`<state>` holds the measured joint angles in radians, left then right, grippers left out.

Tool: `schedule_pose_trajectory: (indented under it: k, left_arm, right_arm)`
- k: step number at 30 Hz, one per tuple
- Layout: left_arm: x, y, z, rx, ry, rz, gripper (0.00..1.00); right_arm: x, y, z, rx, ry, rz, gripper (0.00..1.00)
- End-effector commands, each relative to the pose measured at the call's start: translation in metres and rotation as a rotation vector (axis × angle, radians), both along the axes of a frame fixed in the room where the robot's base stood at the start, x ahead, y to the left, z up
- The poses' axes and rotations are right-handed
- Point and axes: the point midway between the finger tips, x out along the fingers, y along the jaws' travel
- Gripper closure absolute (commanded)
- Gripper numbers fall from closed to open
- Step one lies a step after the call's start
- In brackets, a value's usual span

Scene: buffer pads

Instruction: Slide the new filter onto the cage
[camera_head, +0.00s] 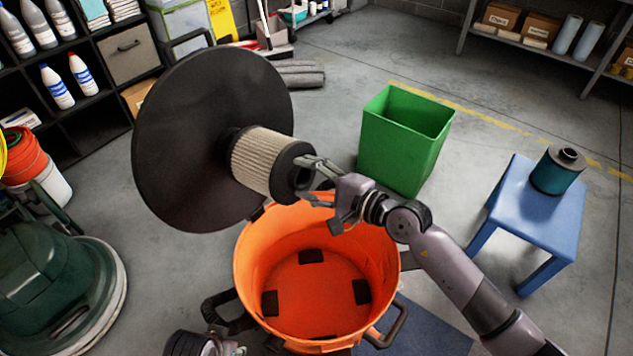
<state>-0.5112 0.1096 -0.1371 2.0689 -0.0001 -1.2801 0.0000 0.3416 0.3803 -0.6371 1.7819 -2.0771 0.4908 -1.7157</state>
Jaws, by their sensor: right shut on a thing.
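My right gripper (305,172) is shut on the filter's black end ring. No cage shows; the filter covers whatever is inside it. A teal filter (554,174) with a dark top stands upright on a blue stool (537,217) at the right. Part of my left arm and gripper (205,346) shows at the bottom edge; its fingers are not clear.
An open green bin (392,160) stands behind my right arm. A green floor machine (50,285) is at the left. Shelves line the back; floor between bin and stool is clear.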

Motion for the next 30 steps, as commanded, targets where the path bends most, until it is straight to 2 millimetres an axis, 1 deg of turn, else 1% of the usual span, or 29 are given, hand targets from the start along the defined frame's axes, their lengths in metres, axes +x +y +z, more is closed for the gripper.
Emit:
schedule_pose_trajectory:
  k: [8,18,22,30]
  left_arm:
    - [-0.003,0.001,0.010,0.001,0.003,0.003,0.60]
    - [-0.008,0.001,0.030,0.001,-0.002,0.003,0.60]
    - [-0.010,0.002,0.038,0.001,-0.004,0.004,0.60]
    - [-0.008,0.003,0.057,0.002,-0.026,0.003,0.60]
  right_arm:
    - [0.012,0.016,-0.002,0.003,-0.005,0.000,1.00]
    - [0.025,0.036,-0.006,0.004,-0.003,0.001,1.00]
    - [0.030,0.041,-0.007,0.004,-0.004,0.000,1.00]
    - [0.037,0.051,-0.009,0.004,-0.004,0.000,1.00]
